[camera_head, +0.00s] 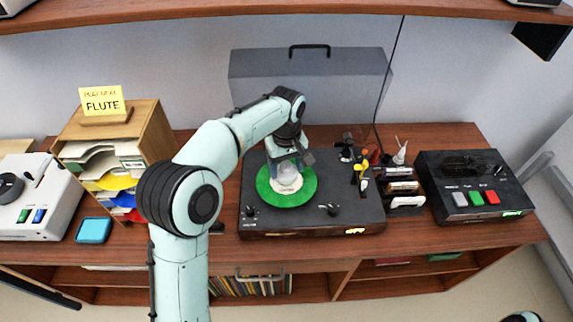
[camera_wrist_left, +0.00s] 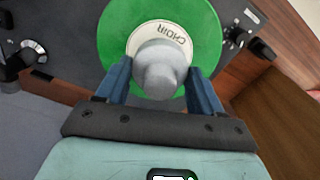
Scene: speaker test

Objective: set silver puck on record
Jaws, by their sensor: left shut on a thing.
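The green record (camera_head: 300,196) with a white label lies on the black turntable (camera_head: 345,212). It also shows in the left wrist view (camera_wrist_left: 115,40), where the label reads "CHOIR". My left gripper (camera_head: 287,172) comes down over the record's middle. In the left wrist view its blue fingers (camera_wrist_left: 160,80) are shut on the silver puck (camera_wrist_left: 161,76), a knobbed grey piece. The puck (camera_head: 288,178) is over the label. I cannot tell whether its underside touches the record. The record's centre is hidden under the puck. My right gripper is out of view.
A wooden sorter (camera_head: 150,125) with a yellow "FLUTE" sign (camera_head: 101,100) stands left, near a blue pad (camera_head: 94,230). Right of the turntable are a small rack (camera_head: 405,198) and a black button box (camera_head: 476,185). A grey lid (camera_head: 310,85) stands behind.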

